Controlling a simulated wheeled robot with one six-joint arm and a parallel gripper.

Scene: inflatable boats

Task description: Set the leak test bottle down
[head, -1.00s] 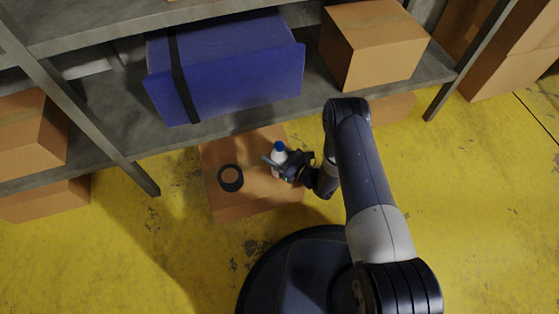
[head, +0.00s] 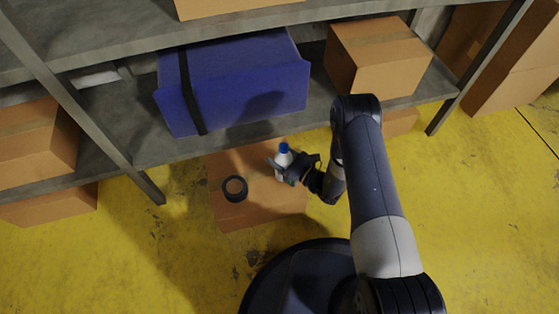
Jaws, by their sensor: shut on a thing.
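The leak test bottle (head: 283,158) is white with a blue cap and stands about upright in the head view. My gripper (head: 283,167) is shut on the bottle from the right, with its fingers around the body. The bottle is over the right part of a cardboard box (head: 237,211) on the floor. I cannot tell whether its base touches the box top, as the gripper hides part of the lower body.
A black tape roll (head: 235,188) lies on the box, left of the bottle. Behind is a grey shelf (head: 160,148) with a blue strapped case (head: 245,85) and cardboard boxes (head: 375,60). The yellow floor (head: 480,220) is clear at right.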

